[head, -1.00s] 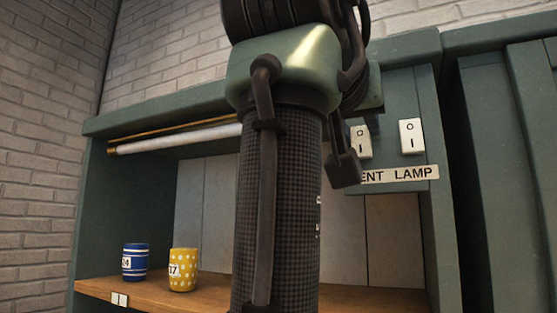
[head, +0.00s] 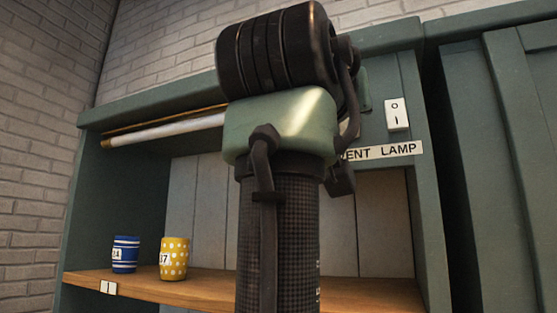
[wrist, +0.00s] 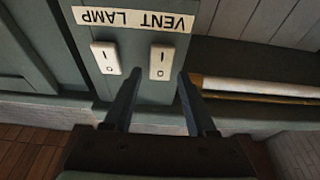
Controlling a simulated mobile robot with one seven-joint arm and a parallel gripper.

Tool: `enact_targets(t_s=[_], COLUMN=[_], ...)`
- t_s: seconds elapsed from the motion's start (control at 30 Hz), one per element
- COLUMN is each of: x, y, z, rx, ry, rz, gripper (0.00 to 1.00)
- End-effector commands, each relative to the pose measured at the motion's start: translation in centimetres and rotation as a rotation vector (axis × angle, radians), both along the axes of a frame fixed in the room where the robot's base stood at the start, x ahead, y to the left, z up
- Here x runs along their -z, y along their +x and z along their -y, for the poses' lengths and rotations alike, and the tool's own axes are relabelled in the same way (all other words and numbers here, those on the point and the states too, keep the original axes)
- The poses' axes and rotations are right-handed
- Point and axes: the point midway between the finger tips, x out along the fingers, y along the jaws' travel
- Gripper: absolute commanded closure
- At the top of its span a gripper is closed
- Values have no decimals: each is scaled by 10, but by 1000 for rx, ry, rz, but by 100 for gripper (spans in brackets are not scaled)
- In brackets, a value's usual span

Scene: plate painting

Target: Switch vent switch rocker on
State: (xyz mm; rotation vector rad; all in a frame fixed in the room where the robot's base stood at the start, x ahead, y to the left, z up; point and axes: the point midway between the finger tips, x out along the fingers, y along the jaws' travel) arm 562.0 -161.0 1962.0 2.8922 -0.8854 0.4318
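The white vent switch rocker (wrist: 162,62) shows in the wrist view, above the word VENT on the panel, which appears upside down there. My gripper (wrist: 160,73) is open and empty, its two dark fingers apart, with the vent rocker in the picture between and just beyond the tips. I cannot tell whether the fingers touch the panel or which way the rocker is tilted. The lamp switch (wrist: 106,58) is left of it in the wrist view. In the head view the lamp switch (head: 397,107) shows, while my arm hides the vent switch and the gripper.
A VENT LAMP label (head: 385,151) is on the green cabinet panel. A white tube (head: 165,132) runs under the cabinet top. A blue striped cup (head: 126,254) and a yellow dotted cup (head: 174,259) stand on the wooden shelf (head: 215,292), left of my arm.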

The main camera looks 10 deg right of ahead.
Motion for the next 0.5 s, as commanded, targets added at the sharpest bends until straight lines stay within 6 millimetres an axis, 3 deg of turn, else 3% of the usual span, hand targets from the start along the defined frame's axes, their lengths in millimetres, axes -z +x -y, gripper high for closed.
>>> enact_targets(t_s=[0.33, 0.5], x=[1, 8], y=[-1, -14], z=[-1, -9], rx=[0, -1], ry=[1, -1], rz=[-1, 3], gripper=[35, 35])
